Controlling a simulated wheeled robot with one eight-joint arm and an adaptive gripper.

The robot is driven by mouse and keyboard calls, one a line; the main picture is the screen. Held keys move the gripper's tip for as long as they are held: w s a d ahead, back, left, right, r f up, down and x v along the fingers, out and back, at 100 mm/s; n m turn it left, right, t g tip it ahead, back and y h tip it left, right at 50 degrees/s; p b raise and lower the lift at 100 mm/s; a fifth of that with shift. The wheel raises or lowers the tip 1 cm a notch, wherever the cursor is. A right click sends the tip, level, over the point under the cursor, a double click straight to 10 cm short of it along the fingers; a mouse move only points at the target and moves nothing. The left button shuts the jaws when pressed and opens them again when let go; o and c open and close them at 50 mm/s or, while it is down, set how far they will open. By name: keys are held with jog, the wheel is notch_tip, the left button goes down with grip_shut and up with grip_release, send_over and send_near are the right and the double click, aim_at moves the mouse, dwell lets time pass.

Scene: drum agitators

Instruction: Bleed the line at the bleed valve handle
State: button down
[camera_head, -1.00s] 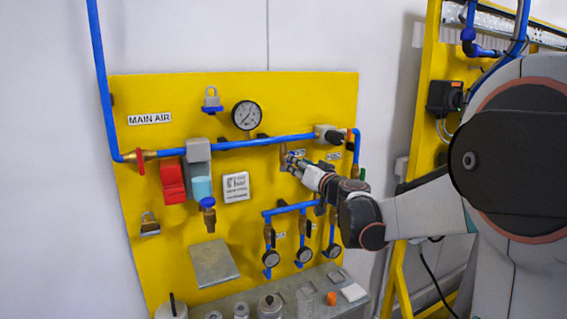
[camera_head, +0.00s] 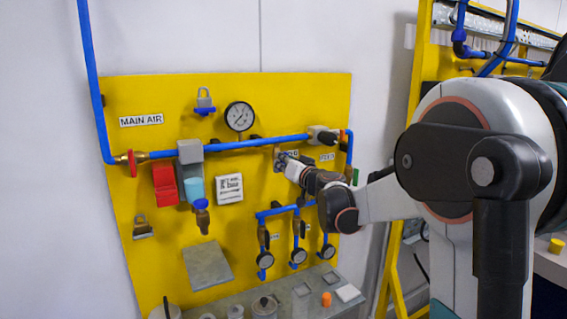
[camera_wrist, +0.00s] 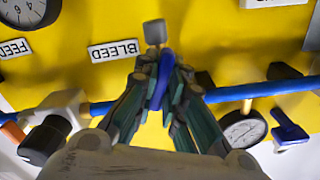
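The bleed valve handle (camera_wrist: 161,82) is a blue lever below the upside-down BLEED label (camera_wrist: 114,49) in the wrist view. A grey block (camera_wrist: 155,31) stands just beyond its tip. My gripper (camera_wrist: 164,75) has its two fingers on either side of the lever, close against it, and looks shut on it. In the head view my gripper (camera_head: 284,162) is at the yellow panel (camera_head: 160,90), under the right part of the blue main pipe (camera_head: 250,143). There the handle is mostly hidden by my gripper.
A pressure gauge (camera_head: 239,116) and a red lockout box (camera_head: 165,186) are to the left. Several small gauges hang below my arm, one of them here (camera_head: 298,256). A grey shelf (camera_head: 318,303) with jars juts out at the bottom. A yellow frame (camera_head: 402,200) stands to the right.

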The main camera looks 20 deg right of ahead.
jog(key=shift+m, duration=0.4)
jog(key=m, duration=0.6)
jog(key=shift+m, duration=0.3)
jog(key=m, duration=0.6)
jog(key=shift+d+f, duration=0.1)
jog(key=shift+f, duration=0.05)
dwell(0.4)
jog(key=c, duration=1.7)
grip_release()
jog(key=shift+o, duration=0.2)
